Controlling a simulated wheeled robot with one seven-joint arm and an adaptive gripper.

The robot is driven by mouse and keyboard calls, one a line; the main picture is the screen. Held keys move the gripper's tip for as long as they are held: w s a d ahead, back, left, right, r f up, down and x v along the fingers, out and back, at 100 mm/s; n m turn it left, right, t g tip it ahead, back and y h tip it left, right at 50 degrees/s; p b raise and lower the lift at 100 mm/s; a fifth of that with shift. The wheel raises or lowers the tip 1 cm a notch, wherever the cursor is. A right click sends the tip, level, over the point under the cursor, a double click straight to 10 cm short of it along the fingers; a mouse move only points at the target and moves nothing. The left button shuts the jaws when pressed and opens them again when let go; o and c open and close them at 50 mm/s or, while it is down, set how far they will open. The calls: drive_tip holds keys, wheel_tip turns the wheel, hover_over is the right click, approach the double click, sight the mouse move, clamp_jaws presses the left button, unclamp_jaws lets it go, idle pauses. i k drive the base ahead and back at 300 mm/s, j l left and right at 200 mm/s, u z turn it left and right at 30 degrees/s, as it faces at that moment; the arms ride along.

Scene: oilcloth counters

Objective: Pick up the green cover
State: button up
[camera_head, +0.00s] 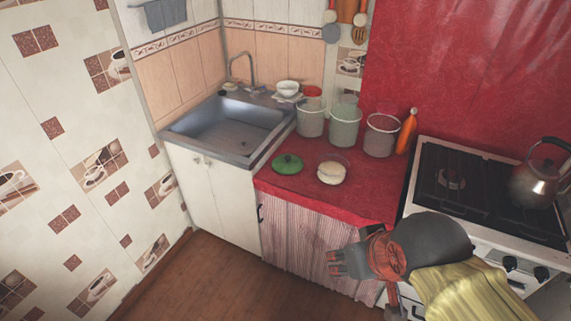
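The green cover (287,163), a round lid with a knob on top, lies on the red counter (278,183) near its left end, beside the sink. My gripper (331,264) is in front of the counter, lower in the picture and to the right of the cover, well apart from it. Its fingers point left and look spread, with nothing visible between them.
A glass bowl with pale contents (332,172) stands just right of the cover. Several clear jars (345,126) stand behind, with an orange bottle (406,132). The sink (230,125) is left. The stove (470,185) with a kettle (541,179) is right.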

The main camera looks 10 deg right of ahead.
sight(284, 163)
drive_tip(key=i+u, duration=0.25)
drive_tip(key=i, duration=0.3)
drive_tip(key=i+l+u, duration=0.25)
drive_tip(key=i, duration=0.25)
drive_tip(key=i+l+u, duration=0.25)
drive_tip(key=i, duration=0.3)
